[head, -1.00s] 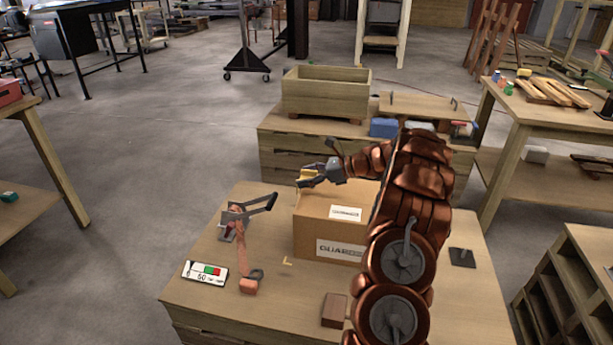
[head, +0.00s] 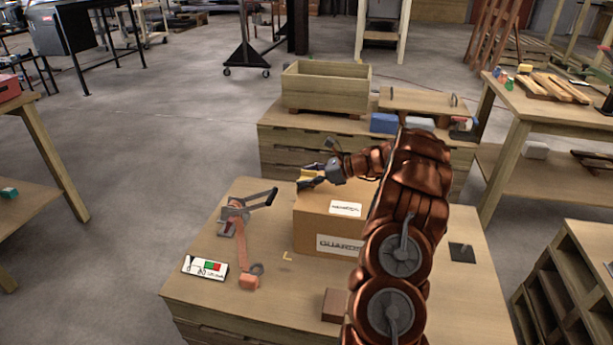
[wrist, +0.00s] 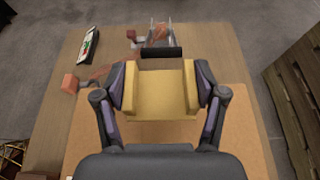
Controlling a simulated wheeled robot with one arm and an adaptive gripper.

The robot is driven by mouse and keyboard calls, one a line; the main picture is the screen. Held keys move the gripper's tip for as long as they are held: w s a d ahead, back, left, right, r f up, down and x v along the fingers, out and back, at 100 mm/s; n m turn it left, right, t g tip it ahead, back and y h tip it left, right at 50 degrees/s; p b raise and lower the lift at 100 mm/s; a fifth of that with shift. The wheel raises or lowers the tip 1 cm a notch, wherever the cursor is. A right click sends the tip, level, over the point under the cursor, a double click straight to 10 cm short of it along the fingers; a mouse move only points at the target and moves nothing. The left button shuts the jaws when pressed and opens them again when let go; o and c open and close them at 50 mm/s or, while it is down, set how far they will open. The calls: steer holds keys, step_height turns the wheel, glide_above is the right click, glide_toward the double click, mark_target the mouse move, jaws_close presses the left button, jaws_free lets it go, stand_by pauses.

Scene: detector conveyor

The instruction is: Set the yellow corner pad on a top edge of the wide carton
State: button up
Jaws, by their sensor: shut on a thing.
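The wide carton (head: 312,230) is a brown box with white labels, standing on the wooden table; its top also shows in the wrist view (wrist: 235,150). My gripper (head: 308,182) is at the carton's left top edge in the head view. It is shut on the yellow corner pad (wrist: 160,92), with a finger at each side of the pad. In the head view only a small part of the yellow pad (head: 304,185) shows beside the dark fingers. I cannot tell whether the pad touches the carton's edge.
On the table (head: 205,305), left of the carton, are a strapping tool (head: 235,212) with an orange strap and a white card (head: 205,268). A brown block (head: 335,305) lies in front. A wooden crate (head: 326,90) stands behind on another bench.

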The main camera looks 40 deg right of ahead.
steer(key=shift+f, duration=0.95)
steer(key=o, duration=1.3)
steer(key=v, duration=1.2)
